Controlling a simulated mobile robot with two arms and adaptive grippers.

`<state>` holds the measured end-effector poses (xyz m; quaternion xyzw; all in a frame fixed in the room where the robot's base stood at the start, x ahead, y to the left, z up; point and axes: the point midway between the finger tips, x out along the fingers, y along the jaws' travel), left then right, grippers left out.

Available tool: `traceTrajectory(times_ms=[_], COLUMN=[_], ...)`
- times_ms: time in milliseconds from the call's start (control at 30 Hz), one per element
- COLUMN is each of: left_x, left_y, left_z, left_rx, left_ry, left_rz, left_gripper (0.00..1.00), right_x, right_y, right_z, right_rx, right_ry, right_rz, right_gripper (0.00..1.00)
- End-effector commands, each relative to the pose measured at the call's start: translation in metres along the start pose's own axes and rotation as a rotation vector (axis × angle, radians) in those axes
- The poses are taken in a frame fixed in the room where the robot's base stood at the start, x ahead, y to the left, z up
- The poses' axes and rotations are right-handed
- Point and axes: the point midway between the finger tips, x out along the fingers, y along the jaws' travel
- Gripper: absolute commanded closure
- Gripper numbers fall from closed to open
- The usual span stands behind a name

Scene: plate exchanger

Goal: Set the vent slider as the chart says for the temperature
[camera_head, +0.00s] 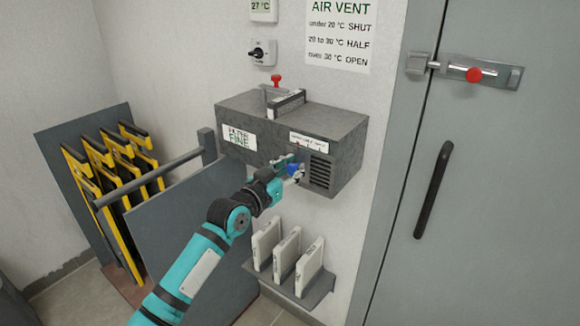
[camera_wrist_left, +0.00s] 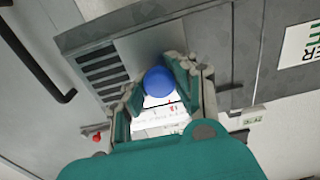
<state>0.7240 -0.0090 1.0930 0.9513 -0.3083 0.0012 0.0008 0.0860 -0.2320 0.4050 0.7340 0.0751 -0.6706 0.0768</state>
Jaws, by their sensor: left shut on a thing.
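The vent slider's blue knob (camera_head: 293,168) is on the front of the grey filter box (camera_head: 245,165), left of the black louvres (camera_head: 320,172). In the left wrist view the round blue knob (camera_wrist_left: 158,81) sits between the fingers of my left gripper (camera_wrist_left: 155,85), which is shut on it. My left gripper (camera_head: 292,172) also shows in the head view, partly covering the slider. The scale label (camera_head: 308,143) above it is too small to read. The chart (camera_head: 339,36) reads under 20 °C SHUT, 20 to 30 °C HALF, over 30 °C OPEN. The thermometer display (camera_head: 263,7) reads 27 °C. My right gripper is out of view.
A rotary switch (camera_head: 262,53) and a red knob (camera_head: 276,78) are above the box. White filters (camera_head: 286,253) stand on a shelf below. A grey panel (camera_head: 185,245) and a yellow-black rack (camera_head: 110,175) are at left. A door with a red-knob bolt (camera_head: 474,75) is at right.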

Motion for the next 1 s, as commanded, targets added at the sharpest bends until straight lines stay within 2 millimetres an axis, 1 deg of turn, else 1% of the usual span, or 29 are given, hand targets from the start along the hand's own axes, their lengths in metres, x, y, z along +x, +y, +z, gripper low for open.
traceTrajectory(times_ms=[33,133,200,433,467,667,700,1000], left_x=[0.0,0.0,-0.001,-0.001,-0.001,-0.001,-0.001,-0.003], left_y=[0.011,0.022,0.025,0.024,0.024,0.024,0.024,0.025], left_z=[-0.002,-0.001,0.001,0.004,0.004,0.003,0.003,0.002], left_rx=[-0.003,-0.002,0.0,0.001,0.001,0.001,0.001,0.0], left_ry=[-0.007,-0.008,-0.009,-0.009,-0.009,-0.007,-0.007,-0.005], left_rz=[0.005,0.003,0.002,0.0,0.0,0.001,0.001,0.001], left_gripper=[1.0,1.0,1.0,1.0,0.79,0.53,0.51,0.51], right_x=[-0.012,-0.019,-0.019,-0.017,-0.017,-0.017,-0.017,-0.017], right_y=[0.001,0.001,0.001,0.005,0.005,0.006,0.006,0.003], right_z=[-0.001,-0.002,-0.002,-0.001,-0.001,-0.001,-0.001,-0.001], right_rx=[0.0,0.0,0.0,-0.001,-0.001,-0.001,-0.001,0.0], right_ry=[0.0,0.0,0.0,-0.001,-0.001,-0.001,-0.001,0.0], right_rz=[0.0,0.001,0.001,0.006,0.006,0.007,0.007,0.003], right_gripper=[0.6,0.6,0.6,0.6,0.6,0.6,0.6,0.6])
